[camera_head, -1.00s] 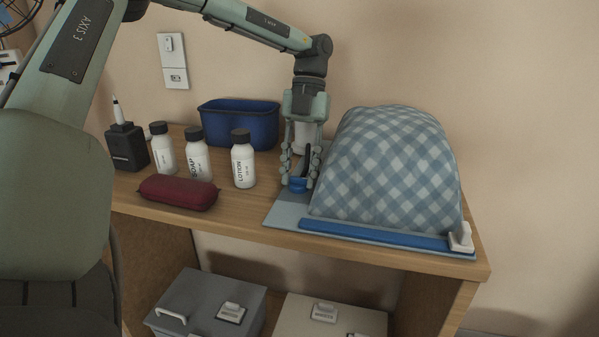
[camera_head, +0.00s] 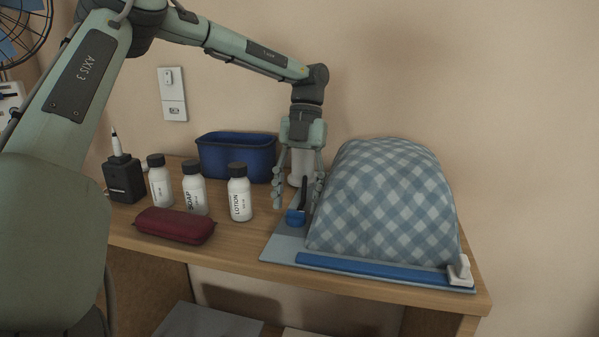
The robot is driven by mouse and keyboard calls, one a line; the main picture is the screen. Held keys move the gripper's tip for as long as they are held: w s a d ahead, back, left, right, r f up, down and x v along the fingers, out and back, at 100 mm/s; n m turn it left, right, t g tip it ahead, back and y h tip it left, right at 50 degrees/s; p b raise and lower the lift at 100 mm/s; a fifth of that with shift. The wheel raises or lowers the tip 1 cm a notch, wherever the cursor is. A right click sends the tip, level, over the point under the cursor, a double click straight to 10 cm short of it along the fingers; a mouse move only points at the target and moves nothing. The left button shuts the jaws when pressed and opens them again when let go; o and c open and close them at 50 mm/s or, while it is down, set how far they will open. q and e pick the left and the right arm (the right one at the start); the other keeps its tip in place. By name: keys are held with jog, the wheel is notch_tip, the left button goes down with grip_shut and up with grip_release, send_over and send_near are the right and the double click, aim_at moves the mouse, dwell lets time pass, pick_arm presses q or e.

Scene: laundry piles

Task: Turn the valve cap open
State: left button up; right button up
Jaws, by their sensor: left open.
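The valve cap (camera_head: 296,217) is a small blue round piece low on the light blue board (camera_head: 283,246), left of the checked bundle. A black upright piece stands just behind it. My left gripper (camera_head: 298,202) points down over the cap with its fingers spread, one on each side. The fingertips are around or slightly above the cap's level; I cannot tell whether they touch it. Nothing is held between them. My right gripper is not in view.
A blue-and-white checked bundle (camera_head: 384,205) stands close right of the gripper. A blue bin (camera_head: 237,158) is behind left. A lotion bottle (camera_head: 240,197), a soap bottle (camera_head: 194,192) and a dark red case (camera_head: 174,225) stand left on the wooden table (camera_head: 245,240).

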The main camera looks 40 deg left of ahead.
pick_arm(q)
jog(key=v, duration=1)
jog(key=shift+r, duration=0.35)
jog(key=shift+f, duration=0.1)
